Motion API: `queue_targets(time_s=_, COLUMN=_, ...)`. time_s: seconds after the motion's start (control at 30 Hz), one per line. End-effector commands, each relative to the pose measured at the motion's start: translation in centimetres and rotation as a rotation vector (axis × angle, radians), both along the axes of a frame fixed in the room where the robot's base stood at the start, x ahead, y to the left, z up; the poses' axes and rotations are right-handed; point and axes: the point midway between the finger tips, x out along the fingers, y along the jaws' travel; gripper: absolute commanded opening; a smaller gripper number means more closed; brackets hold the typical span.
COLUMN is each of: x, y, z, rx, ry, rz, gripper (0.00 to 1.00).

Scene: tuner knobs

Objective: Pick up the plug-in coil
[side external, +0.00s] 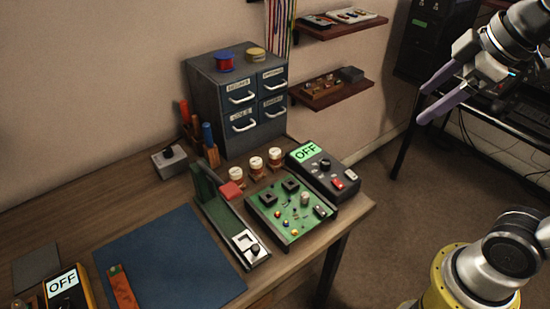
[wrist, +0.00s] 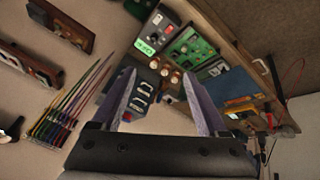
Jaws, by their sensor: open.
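Three small coils with white tops and brown bodies stand in a row on the bench in the side external view: a left one (side external: 237,172), a middle one (side external: 256,165) and a right one (side external: 275,158). They are likely the plug-in coils, but I cannot tell which one is meant. They also show small and distant in the wrist view, as pale round shapes (wrist: 165,71). My gripper (side external: 424,105) has purple fingers, open and empty, in the air well right of the bench. Its fingers (wrist: 158,77) frame the distant drawers in the wrist view.
A green circuit board (side external: 292,211) and a meter reading OFF (side external: 323,170) sit in front of and beside the coils. A grey drawer cabinet (side external: 237,100) stands behind them. Wall shelves (side external: 338,88) hang above.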

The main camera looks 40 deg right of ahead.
Motion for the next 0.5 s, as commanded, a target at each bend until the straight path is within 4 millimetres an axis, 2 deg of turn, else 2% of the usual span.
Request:
queue_targets(time_s=0.03, x=1.9, y=0.1, z=0.9, rx=-0.026, ry=0.015, rz=0.054, gripper=0.77)
queue_targets(time_s=0.1, x=4.3, y=0.3, z=2.0, rx=-0.065, ry=0.035, rz=0.133, gripper=0.77)
queue_targets(time_s=0.23, x=9.4, y=0.9, z=3.1, rx=-0.129, ry=0.076, rz=0.279, gripper=0.77)
queue_targets(time_s=0.37, x=14.5, y=1.6, z=3.0, rx=-0.177, ry=0.123, rz=0.410, gripper=0.77)
queue_targets(time_s=0.5, x=20.0, y=2.5, z=1.4, rx=-0.216, ry=0.174, rz=0.535, gripper=0.77)
